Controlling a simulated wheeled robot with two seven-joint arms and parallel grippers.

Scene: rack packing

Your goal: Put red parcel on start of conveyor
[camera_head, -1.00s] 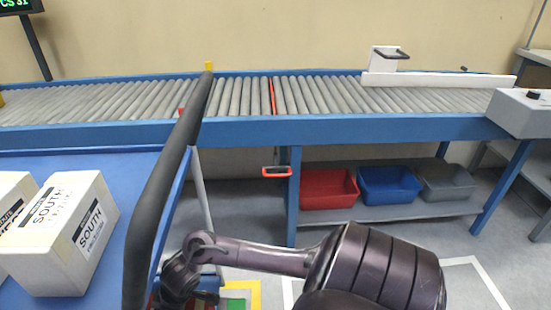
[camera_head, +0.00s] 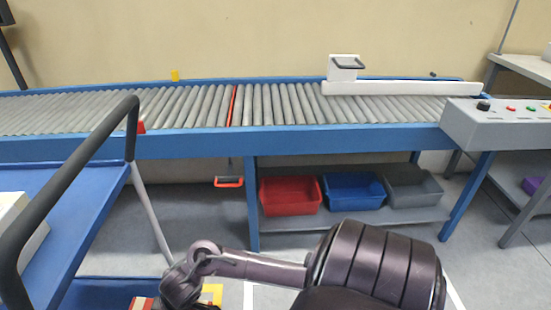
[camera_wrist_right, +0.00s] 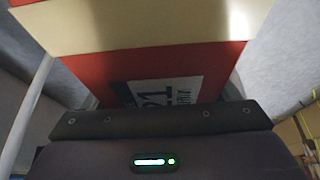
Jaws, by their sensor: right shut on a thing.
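The red parcel (camera_wrist_right: 80,72) fills much of the right wrist view, with a cream band (camera_wrist_right: 140,32) across it and a partly hidden white label. My right gripper (camera_wrist_right: 160,122) is shut on it, its dark edge against the parcel's near side. In the head view my right arm crosses the bottom, and its gripper end is cut off there. The roller conveyor (camera_head: 300,140) with a blue frame runs across the back, beyond my arm. A red line (camera_head: 233,105) crosses its rollers. My left gripper is not in view.
A blue cart (camera_head: 90,225) with a black handle stands at left, a white box (camera_head: 38,243) on it. A white pusher (camera_head: 400,88) lies over the rollers. A control box (camera_head: 500,128) is at right. Red, blue and grey bins sit below. The rollers left of the pusher are clear.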

